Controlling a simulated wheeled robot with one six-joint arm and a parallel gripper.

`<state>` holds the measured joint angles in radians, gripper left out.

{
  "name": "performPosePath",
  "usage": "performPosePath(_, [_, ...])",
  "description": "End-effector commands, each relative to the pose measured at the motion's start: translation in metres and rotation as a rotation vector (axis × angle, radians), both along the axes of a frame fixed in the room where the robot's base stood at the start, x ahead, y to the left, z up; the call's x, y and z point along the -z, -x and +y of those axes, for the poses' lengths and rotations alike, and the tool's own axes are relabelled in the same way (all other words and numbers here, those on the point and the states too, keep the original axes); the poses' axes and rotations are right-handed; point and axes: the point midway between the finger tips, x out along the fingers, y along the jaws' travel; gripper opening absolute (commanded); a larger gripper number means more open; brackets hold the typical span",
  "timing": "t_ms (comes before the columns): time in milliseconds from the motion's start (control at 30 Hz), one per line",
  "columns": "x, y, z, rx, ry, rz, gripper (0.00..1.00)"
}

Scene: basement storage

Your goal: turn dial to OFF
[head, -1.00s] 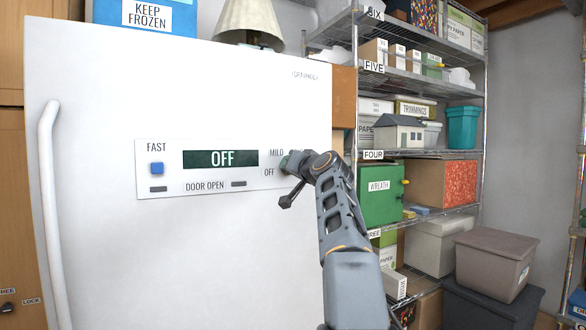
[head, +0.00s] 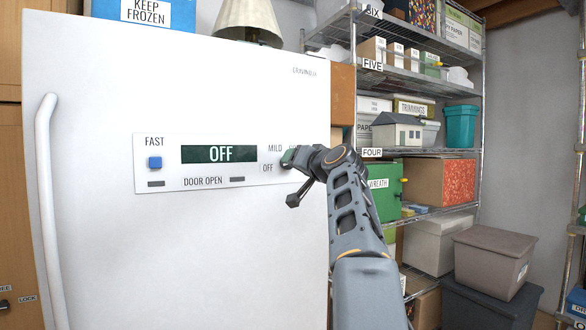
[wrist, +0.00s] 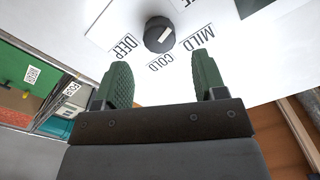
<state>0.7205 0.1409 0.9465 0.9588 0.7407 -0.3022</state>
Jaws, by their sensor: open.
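The dial (wrist: 159,34) is a dark round knob with a white mark, on the freezer's white control panel (head: 217,189). In the wrist view its mark slants up and right, toward a label cut off at the top edge. DEEP, COLD and MILD labels surround the lower side. In the head view the dial is hidden by my gripper (head: 288,158), and the display (head: 219,154) reads OFF. In the wrist view my gripper (wrist: 164,58) has two green fingers apart, with nothing between them. The dial lies just beyond the fingertips, apparently untouched.
A blue button (head: 155,162) is at the panel's left, and a long white handle (head: 50,200) runs down the freezer's left side. A metal shelf rack (head: 425,155) full of boxes stands close to the right of my arm. Grey bins (head: 495,260) sit on the right.

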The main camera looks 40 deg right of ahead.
Motion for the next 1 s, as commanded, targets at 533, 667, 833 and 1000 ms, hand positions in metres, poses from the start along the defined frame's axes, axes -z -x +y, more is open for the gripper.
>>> performPosePath(533, [0.000, 0.086, 0.011, 0.003, 0.000, -0.001, 0.64])
performPosePath(667, [0.001, 0.090, 0.012, 0.001, 0.000, 0.000, 0.64])
performPosePath(833, [0.000, 0.091, 0.013, 0.000, 0.000, 0.000, 0.64])
performPosePath(1000, [0.000, 0.091, 0.012, 0.000, 0.000, 0.000, 0.64])
